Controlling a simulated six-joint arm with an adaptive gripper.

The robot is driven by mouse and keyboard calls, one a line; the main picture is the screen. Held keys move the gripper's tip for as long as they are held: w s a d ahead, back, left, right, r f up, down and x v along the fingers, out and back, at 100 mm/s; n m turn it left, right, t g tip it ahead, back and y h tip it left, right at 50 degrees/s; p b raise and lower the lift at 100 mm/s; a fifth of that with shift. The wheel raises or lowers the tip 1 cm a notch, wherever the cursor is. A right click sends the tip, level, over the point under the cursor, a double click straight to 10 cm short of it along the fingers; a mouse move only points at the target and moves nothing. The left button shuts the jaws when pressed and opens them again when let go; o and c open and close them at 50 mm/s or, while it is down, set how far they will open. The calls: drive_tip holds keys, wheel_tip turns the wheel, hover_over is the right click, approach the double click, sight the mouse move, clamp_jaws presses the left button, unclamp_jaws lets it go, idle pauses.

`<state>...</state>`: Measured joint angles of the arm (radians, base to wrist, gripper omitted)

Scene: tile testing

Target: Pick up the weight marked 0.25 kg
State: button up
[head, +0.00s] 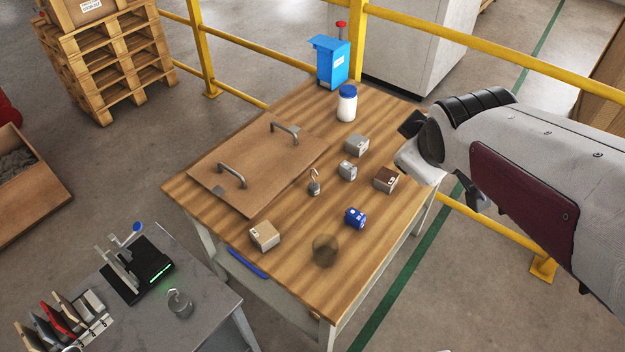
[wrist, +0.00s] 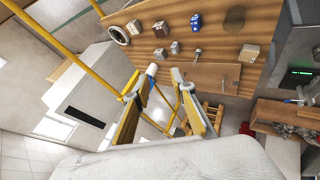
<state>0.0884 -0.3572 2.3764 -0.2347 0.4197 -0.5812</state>
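A small grey metal weight with a hook (head: 314,187) stands on the wooden table, right of the brown board; it also shows in the wrist view (wrist: 197,54). A larger grey weight with a hook (head: 179,304) stands on the grey side table at lower left. The markings on both are too small to read, so I cannot tell which is 0.25 kg. My gripper (wrist: 155,79) is open, with both fingers apart and nothing held. In the head view my arm reaches in from the right, and its end is over the table's right edge, away from both weights.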

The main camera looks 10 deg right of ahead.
drive_tip(key=w+d+f+n+t+y, duration=0.1)
drive_tip(key=w+f+n+t+y, duration=0.1)
drive_tip(key=w+f+n, duration=0.65)
drive_tip(key=w+d+f+n+t+y, duration=0.1)
drive_tip(key=w+f+n+t, duration=0.15)
drive_tip(key=w+n, duration=0.95)
drive_tip(key=n+y, duration=1.1)
drive_tip(key=n, duration=0.4)
approach(314, 181)
drive_tip(key=shift+t, duration=0.35)
drive_tip(key=shift+s+d+r, duration=0.15)
drive_tip(key=shift+s+r, duration=0.2)
drive_tip(key=shift+r, duration=0.35)
drive_tip(key=shift+s+d+r, duration=0.1)
drive_tip(key=shift+s+r, duration=0.25)
drive_tip(key=shift+r, duration=0.4)
drive_tip(key=shift+s+d+r, duration=0.15)
drive_tip(key=shift+s+r, duration=0.2)
drive_tip(key=shift+r, duration=0.35)
drive_tip(key=x, duration=0.7)
